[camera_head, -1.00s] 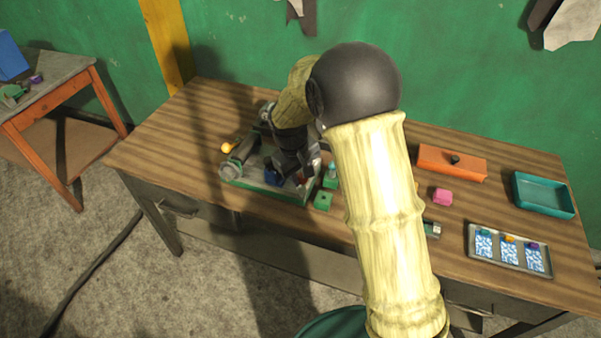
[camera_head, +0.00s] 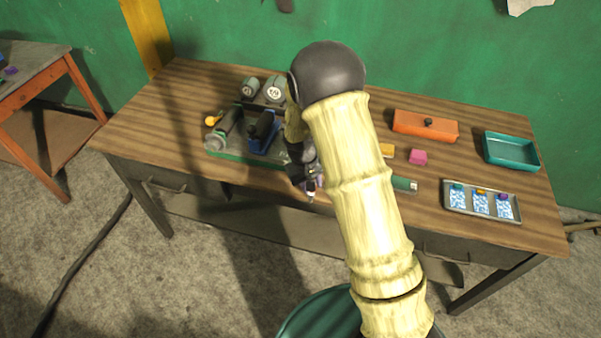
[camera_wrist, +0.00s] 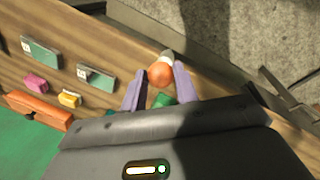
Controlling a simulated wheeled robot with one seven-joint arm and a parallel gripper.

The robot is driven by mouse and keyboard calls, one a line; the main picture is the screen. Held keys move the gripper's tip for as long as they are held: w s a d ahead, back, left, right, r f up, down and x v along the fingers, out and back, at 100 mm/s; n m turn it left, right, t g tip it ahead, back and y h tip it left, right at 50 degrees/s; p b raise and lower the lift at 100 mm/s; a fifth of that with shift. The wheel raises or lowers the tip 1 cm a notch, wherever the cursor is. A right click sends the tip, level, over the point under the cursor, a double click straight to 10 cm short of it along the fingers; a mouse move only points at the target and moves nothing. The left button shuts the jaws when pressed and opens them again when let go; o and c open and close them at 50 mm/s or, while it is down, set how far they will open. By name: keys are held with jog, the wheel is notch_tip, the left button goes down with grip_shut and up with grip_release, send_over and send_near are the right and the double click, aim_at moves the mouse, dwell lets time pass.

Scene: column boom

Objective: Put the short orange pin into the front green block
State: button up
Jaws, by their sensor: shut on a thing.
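The orange pin (camera_wrist: 160,75) shows in the wrist view as a round orange head with a pale part beyond it. My gripper (camera_wrist: 160,80) has its two purple fingers on either side of the pin and is shut on it. In the head view my gripper (camera_head: 311,188) is at the table's front edge, right of the green board, and the pin cannot be made out there. A green piece (camera_wrist: 162,100) shows between the fingers in the wrist view; I cannot tell whether it is the front green block.
A green board (camera_head: 225,154) with a blue part (camera_head: 264,132) and grey cylinders lies left of my gripper. To the right are an orange box (camera_head: 410,124), a pink block (camera_head: 418,157), a teal tray (camera_head: 535,168) and a metal tray (camera_head: 450,206) with cards.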

jog(key=s+d+f+m, duration=0.3)
jog(key=s+d+f, duration=0.1)
jog(key=d+f, duration=0.4)
jog(key=shift+f+m+g, duration=0.3)
jog(key=shift+f, duration=0.4)
